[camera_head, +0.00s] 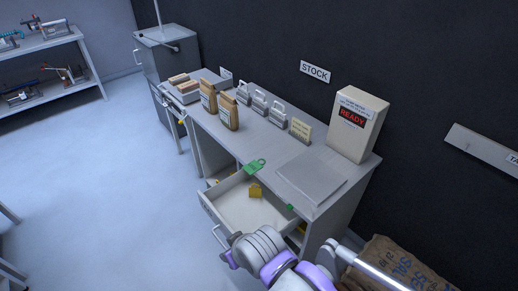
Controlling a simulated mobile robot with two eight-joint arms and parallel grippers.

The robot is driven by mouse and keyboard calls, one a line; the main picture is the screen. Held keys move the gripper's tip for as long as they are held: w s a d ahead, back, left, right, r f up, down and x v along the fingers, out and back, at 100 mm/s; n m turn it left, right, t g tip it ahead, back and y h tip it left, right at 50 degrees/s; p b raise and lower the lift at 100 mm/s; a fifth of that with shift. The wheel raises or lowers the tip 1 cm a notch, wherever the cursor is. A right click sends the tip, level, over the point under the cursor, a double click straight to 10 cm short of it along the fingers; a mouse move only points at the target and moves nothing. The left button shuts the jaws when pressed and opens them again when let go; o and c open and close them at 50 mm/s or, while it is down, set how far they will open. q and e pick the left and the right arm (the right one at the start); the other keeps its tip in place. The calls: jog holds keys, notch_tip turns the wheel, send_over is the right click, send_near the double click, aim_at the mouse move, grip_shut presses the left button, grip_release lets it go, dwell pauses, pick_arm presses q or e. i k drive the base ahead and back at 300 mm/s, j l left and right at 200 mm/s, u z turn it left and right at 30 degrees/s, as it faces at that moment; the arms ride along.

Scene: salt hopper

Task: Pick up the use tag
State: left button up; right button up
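A yellow tag-like piece (255,190) lies inside the drawer. Neither has writing I can read, so I cannot tell which is the use tag. A small green piece (290,207) shows by the drawer's right side. My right arm comes in from the lower right, and its purple and white end is near the drawer front and its handle (218,237). Its fingertips cannot be made out. My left gripper is out of view.
The bench (262,144) holds paper bags (229,113), several padlock-shaped pieces (260,102), a lettered card (300,131), a grey plate (312,177) and a box reading READY (358,125). A burlap sack (405,262) is at lower right.

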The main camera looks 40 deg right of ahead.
aim_at(251, 167)
jog(key=i+z, duration=0.3)
jog(key=i+j+z, duration=0.5)
jog(key=i+z, duration=0.15)
jog(key=i, duration=0.2)
jog(key=i+z, duration=0.35)
jog(key=i, duration=0.1)
